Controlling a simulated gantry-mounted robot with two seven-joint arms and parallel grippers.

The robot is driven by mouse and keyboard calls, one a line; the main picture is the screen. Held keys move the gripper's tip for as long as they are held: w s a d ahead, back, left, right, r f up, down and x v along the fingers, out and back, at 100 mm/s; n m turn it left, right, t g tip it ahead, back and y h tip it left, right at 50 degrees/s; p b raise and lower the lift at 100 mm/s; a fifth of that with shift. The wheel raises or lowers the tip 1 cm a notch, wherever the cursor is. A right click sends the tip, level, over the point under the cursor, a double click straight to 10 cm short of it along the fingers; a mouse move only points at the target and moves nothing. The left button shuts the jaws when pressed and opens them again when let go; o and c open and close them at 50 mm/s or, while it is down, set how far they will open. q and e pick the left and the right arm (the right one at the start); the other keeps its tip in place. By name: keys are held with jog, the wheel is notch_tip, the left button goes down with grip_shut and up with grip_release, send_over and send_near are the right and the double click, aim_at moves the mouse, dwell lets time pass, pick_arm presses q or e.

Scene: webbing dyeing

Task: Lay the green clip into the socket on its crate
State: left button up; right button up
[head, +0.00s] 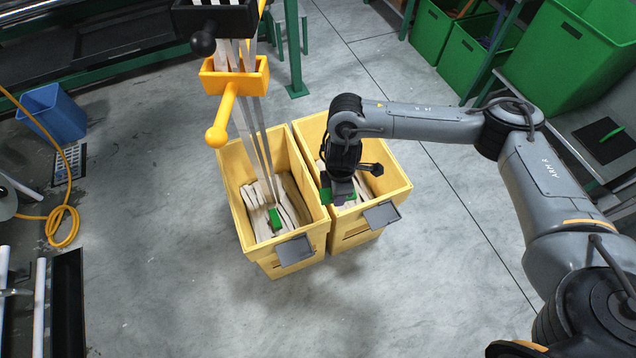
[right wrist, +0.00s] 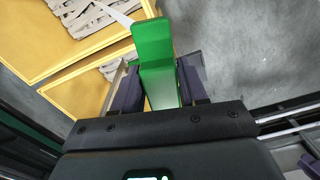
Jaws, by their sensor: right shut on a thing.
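My right gripper (head: 341,192) is over the front part of the right yellow crate (head: 397,181). It is shut on a green clip (right wrist: 153,62), which stands out between the two dark fingers in the right wrist view. In the head view parts of the clip (head: 326,196) show beside the fingers. A pale strap end reaches the clip in the wrist view. A grey socket plate (head: 381,214) sits on the front rim of the right crate, a little right of and below the gripper, apart from it. My left gripper is out of view.
The left yellow crate (head: 232,198) holds pale webbing, another green clip (head: 276,218) and a grey plate (head: 295,250) on its rim. Straps hang into it from an orange guide (head: 235,77) with a knobbed handle. The floor in front is clear.

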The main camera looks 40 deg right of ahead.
jog(key=shift+n, duration=0.4)
jog(key=s+d+f, duration=0.1)
jog(key=f, duration=0.1)
jog(key=d+f, duration=0.2)
jog(key=s+d+f+b, duration=0.1)
jog(key=d, duration=0.1)
jog(key=shift+s+f, duration=0.35)
jog(key=shift+f, duration=0.05)
jog(key=n+b, duration=0.1)
jog(key=n, duration=0.1)
send_over(380, 216)
notch_tip(380, 216, down, 6)
jog(key=shift+w+f+b, duration=0.1)
jog(key=shift+f+b, duration=1.75)
jog(key=shift+b, duration=0.8)
jog(key=shift+f+b, duration=0.65)
jog(key=shift+f, duration=1.2)
